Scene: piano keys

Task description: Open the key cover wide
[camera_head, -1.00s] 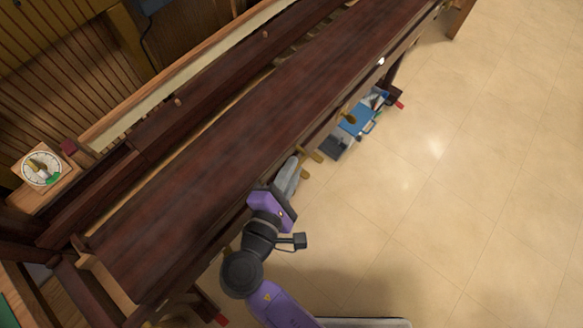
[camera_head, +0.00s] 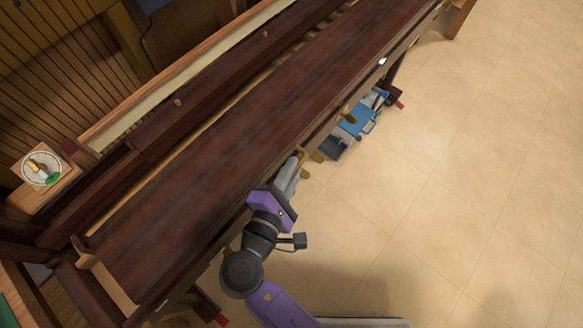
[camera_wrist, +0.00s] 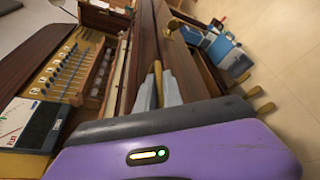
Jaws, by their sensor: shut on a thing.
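The key cover (camera_head: 215,160) is a long dark red-brown board running diagonally along the piano in the head view. A narrow pale gap shows along its back edge. My gripper (camera_head: 292,168) is at the cover's front edge, near the middle of its length. Its fingers are shut on a small brass handle (camera_head: 299,154) there. In the wrist view, my gripper (camera_wrist: 157,90) has the brass handle (camera_wrist: 158,72) between its pale fingers, beside the dark wooden edge. The fingers hide part of the handle.
More brass pieces (camera_head: 346,117) stick out along the front. A blue case (camera_head: 357,120) and bins sit on the floor below. A slider panel (camera_wrist: 68,70) shows in the wrist view. The tiled floor at right is clear.

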